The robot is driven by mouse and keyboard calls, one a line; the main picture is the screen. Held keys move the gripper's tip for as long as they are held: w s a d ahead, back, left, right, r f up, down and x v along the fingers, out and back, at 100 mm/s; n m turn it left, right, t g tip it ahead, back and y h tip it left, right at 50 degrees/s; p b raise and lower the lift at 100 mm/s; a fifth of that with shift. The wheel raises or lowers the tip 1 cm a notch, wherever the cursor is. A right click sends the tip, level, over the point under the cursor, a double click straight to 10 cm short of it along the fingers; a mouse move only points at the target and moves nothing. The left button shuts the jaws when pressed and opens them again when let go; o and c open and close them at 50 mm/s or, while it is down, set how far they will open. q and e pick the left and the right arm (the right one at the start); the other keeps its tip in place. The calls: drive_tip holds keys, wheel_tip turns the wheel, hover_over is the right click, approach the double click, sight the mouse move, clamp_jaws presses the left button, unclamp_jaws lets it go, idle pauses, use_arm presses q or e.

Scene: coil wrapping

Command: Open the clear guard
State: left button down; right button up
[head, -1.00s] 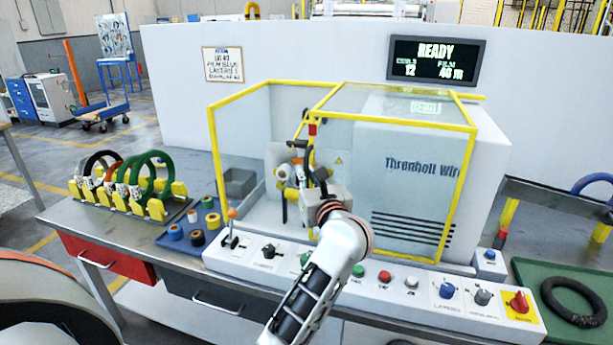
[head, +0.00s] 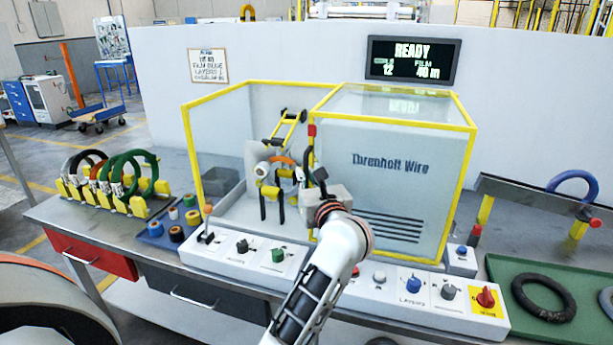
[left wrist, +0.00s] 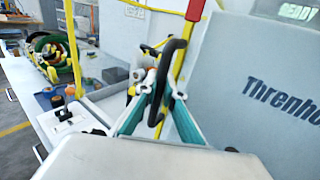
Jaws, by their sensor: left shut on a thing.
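The clear guard (head: 393,107) is a yellow-framed see-through cover on the wrapping machine. Its front section stands over the grey housing marked "Threnholl Wire", and the front bay to its left is uncovered. A black handle (left wrist: 172,65) is on the yellow upright at the guard's left edge. My left gripper (left wrist: 157,118) is shut on this handle, with its teal fingers on either side. In the head view my left gripper (head: 322,190) is at that edge and hides part of the handle. My right gripper is not in view.
The wrapping head (head: 275,175) stands in the uncovered bay. A control panel (head: 335,272) with knobs and buttons runs along the front under my arm. Coils on a yellow rack (head: 115,190) are at left. A green tray (head: 525,270) with a dark coil is at right.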

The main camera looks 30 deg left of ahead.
use_arm(q)
drive_tip(key=c, duration=2.4)
unclamp_jaws()
drive_tip(key=shift+c, duration=0.2)
